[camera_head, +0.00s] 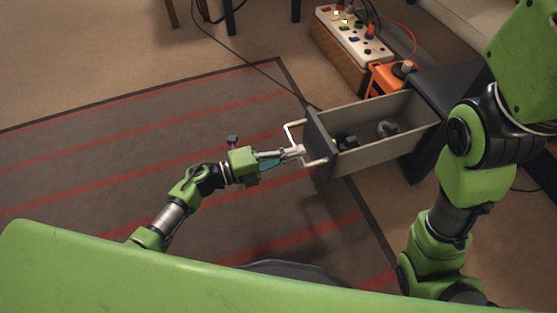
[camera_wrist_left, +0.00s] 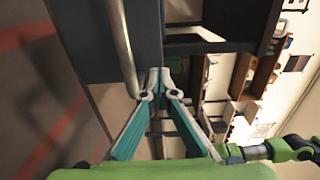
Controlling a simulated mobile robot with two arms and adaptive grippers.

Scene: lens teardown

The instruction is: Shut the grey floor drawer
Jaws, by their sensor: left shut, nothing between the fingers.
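The grey floor drawer (camera_head: 390,135) stands pulled out of its dark cabinet (camera_head: 440,92) in the head view, with a few dark items inside. Its front panel (camera_head: 318,145) faces left and carries a pale bar handle (camera_head: 292,132). My left gripper (camera_head: 300,151) is shut and empty, with its fingertips at the drawer front by the handle. In the left wrist view the shut fingertips (camera_wrist_left: 155,85) are close to the dark front panel (camera_wrist_left: 140,45), beside the handle bar (camera_wrist_left: 122,50). Contact cannot be told. My right arm shows at the right, but its gripper is out of view.
A power strip (camera_head: 352,35) with plugs and cables sits on a wooden block (camera_head: 338,62) behind the drawer. An orange box (camera_head: 385,78) stands next to the cabinet. A dark cable runs over the floor to the drawer. The striped rug (camera_head: 120,130) left of the drawer is mostly clear.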

